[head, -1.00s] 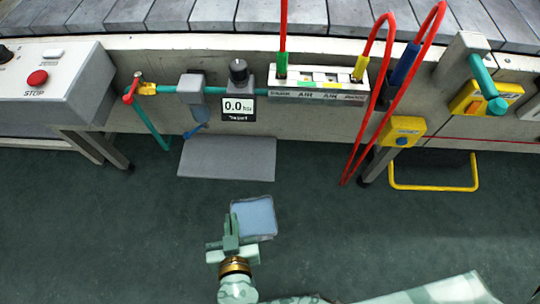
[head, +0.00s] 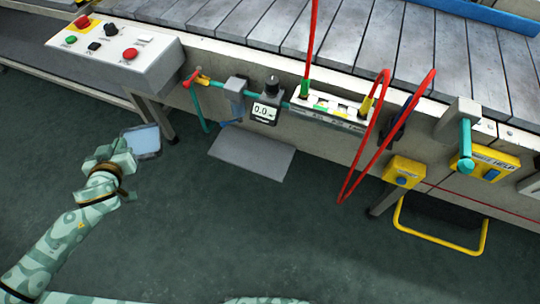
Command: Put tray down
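A small tray (head: 145,141) with a pale blue-grey inside and a darker rim is at the left of the head view, above the dark green floor. My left gripper (head: 126,155) is at the tray's near left edge and appears shut on it. The fingertips are partly hidden by the hand, and the tray looks clear of the floor. My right gripper is out of view.
A flat grey plate (head: 252,154) lies low before the conveyor (head: 270,30). A control box (head: 115,50) with buttons stands at the back left. Red hoses (head: 350,175) hang in the middle. A yellow loop bar (head: 440,240) is at right. The front floor is clear.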

